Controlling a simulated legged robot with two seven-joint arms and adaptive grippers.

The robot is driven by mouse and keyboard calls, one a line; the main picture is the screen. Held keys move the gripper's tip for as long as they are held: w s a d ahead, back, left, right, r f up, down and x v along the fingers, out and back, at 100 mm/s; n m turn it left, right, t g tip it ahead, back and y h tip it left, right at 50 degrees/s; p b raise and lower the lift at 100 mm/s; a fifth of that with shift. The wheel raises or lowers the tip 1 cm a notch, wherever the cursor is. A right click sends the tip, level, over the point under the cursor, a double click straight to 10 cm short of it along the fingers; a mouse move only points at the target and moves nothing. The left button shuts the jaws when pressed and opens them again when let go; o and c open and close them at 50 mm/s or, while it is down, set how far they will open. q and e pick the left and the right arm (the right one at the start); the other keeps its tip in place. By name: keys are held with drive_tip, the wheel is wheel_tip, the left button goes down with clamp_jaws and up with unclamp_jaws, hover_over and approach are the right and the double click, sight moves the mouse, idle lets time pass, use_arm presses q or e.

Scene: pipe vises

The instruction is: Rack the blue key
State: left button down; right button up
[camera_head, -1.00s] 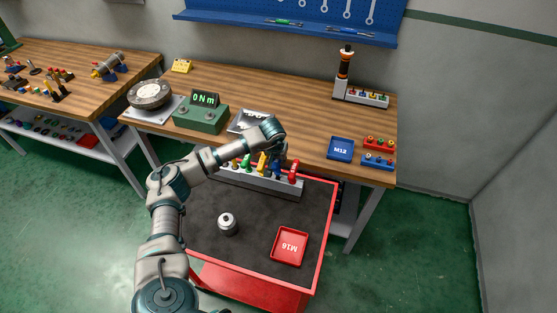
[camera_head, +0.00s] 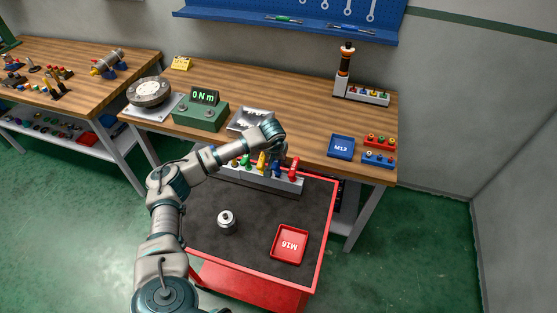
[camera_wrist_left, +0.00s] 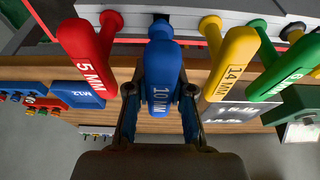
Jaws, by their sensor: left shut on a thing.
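The blue key (camera_wrist_left: 160,75), marked 10 MM, stands in line with the other keys at the grey key rack (camera_wrist_left: 185,12). Its lower end meets a dark slot in the rack; how deep it sits I cannot tell. My left gripper (camera_wrist_left: 158,105) is shut on its handle, one finger on each side. In the head view the blue key (camera_head: 277,171) shows just below my left wrist, which partly hides it. The rack (camera_head: 270,183) lies along the back of the red cart. My right gripper is in neither view.
In the wrist view a red 5 MM key (camera_wrist_left: 90,50) and a yellow 14 MM key (camera_wrist_left: 232,60) flank the blue one closely. A green key (camera_wrist_left: 285,75) stands farther right. A metal cylinder (camera_head: 227,222) and red M16 tray (camera_head: 290,245) are on the cart.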

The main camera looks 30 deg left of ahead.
use_arm(q)
drive_tip(key=shift+s+f+b, duration=0.1)
drive_tip(key=shift+f+b, duration=0.6)
drive_tip(key=shift+f, duration=0.5)
idle(0.9)
drive_tip(key=c, duration=0.9)
unclamp_jaws()
drive_tip(key=shift+c, duration=0.2)
drive_tip(key=shift+r, duration=0.1)
drive_tip(key=v, duration=1.1)
drive_tip(key=shift+r, duration=0.35)
